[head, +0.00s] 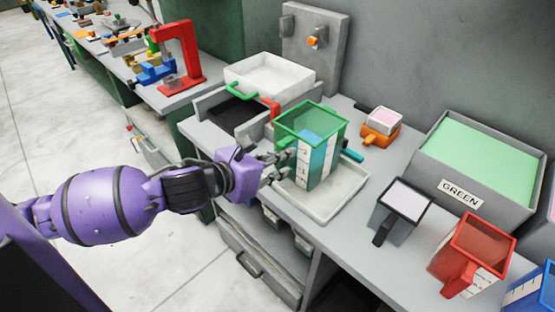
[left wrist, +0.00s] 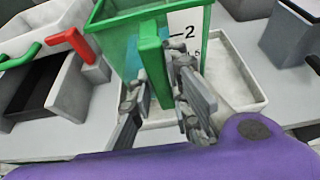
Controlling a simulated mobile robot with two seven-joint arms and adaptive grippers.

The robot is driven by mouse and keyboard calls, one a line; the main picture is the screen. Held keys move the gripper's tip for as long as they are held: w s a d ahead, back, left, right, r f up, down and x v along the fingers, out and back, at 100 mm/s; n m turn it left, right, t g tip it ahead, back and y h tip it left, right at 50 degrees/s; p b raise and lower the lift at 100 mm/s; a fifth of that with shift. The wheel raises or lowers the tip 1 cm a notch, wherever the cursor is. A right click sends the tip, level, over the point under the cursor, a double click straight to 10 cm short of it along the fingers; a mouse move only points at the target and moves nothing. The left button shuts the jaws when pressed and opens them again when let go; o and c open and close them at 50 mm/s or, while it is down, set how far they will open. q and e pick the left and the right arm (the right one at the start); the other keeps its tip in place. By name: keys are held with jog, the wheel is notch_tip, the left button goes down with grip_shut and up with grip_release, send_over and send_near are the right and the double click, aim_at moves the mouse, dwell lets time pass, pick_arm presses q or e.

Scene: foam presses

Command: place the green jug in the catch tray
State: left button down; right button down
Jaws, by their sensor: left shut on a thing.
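The green jug (head: 313,150) is a clear square jug with a green rim, a white scale strip and blue-looking contents. It is upright over the pale catch tray (head: 345,197) on the bench. I cannot tell whether its base touches the tray floor. My left gripper (head: 281,163) is shut on the jug's green handle, on its left side. In the left wrist view the fingers (left wrist: 156,88) close around the handle of the jug (left wrist: 190,42), and the tray (left wrist: 240,75) shows behind and to the right. My right gripper is not in view.
The press (head: 312,32) and a white box (head: 270,75) stand behind. An orange jug (head: 380,127), a black-handled jug (head: 405,196), a red jug (head: 462,250) and a blue jug (head: 535,292) stand to the right, near a bin labelled GREEN (head: 461,193).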

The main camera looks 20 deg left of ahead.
pick_arm(q)
jog(key=shift+f, duration=0.1)
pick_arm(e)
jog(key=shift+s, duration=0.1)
pick_arm(q)
jog(key=c, duration=2.1)
grip_release()
jog(key=shift+f, duration=0.15)
jog(key=o, duration=0.4)
jog(key=shift+o, duration=0.2)
jog(key=p+v, duration=0.1)
jog(key=v, duration=1.1)
jog(key=shift+r, duration=0.25)
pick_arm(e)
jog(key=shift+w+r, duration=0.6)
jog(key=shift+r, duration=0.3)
